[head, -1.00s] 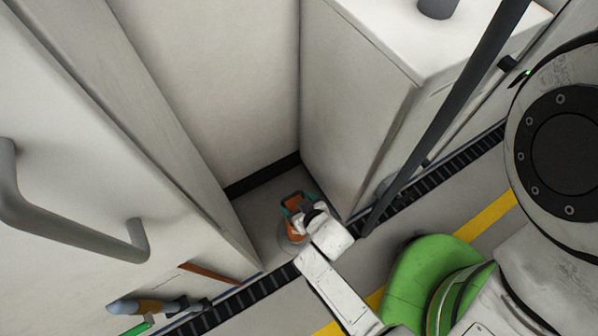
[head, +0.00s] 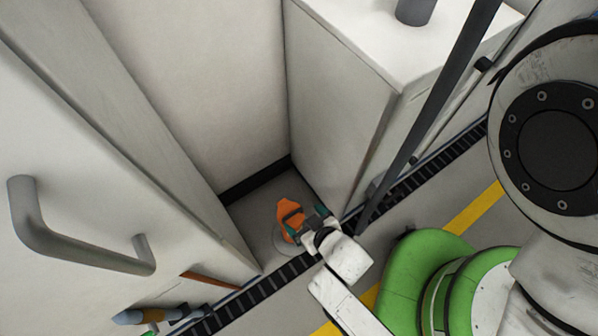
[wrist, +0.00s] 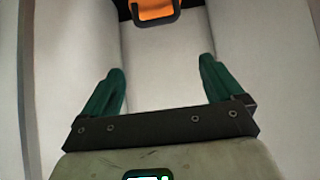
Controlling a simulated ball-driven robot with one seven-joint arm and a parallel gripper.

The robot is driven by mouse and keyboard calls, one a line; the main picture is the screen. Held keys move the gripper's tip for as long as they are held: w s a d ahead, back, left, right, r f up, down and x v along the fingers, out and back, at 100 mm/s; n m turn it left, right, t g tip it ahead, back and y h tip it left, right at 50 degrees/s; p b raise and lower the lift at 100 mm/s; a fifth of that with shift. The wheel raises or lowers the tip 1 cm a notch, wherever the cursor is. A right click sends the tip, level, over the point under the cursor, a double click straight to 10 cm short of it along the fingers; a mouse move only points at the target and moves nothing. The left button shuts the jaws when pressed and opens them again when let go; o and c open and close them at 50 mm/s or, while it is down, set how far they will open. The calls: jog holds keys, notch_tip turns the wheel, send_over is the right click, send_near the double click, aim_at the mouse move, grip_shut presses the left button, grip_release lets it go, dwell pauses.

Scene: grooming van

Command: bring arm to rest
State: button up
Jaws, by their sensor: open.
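My gripper (head: 308,219) is low in the floor recess between the white cabinets in the head view. Its two green fingers are spread in the wrist view (wrist: 161,88), with nothing between them. An orange object with a dark loop (head: 288,215) stands on a round grey base on the recess floor, just left of the fingertips. In the wrist view the orange object (wrist: 153,8) is cut by the top edge, beyond the fingers and apart from them. My white forearm reaches down to the gripper from the lower right.
A white cabinet (head: 340,110) stands right of the recess, and another with a grey handle (head: 80,245) stands left. A dark diagonal pole (head: 430,120) rises near my arm. A black ribbed track (head: 265,283) crosses the floor. Tools (head: 150,314) lie at lower left.

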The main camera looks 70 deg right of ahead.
jog(key=shift+s+a+r, duration=0.25)
jog(key=shift+s+r, duration=0.15)
jog(key=shift+r, duration=0.05)
dwell(0.4)
jog(key=d+r+n+g+y, duration=0.2)
jog(key=d+r+g, duration=0.15)
jog(key=d, duration=0.25)
jog(key=a+r+n+g+y+p, duration=0.1)
jog(key=a+r+n+p, duration=0.1)
jog(key=r+p, duration=0.6)
jog(key=w+a+r+n+g+y+p, duration=0.1)
jog(key=r+p, duration=0.7)
jog(key=r, duration=0.8)
jog(key=shift+w+a+r+n+g+y, duration=0.15)
jog(key=shift+a+r+n+g+y, duration=0.15)
jog(key=shift+n+g+y, duration=0.35)
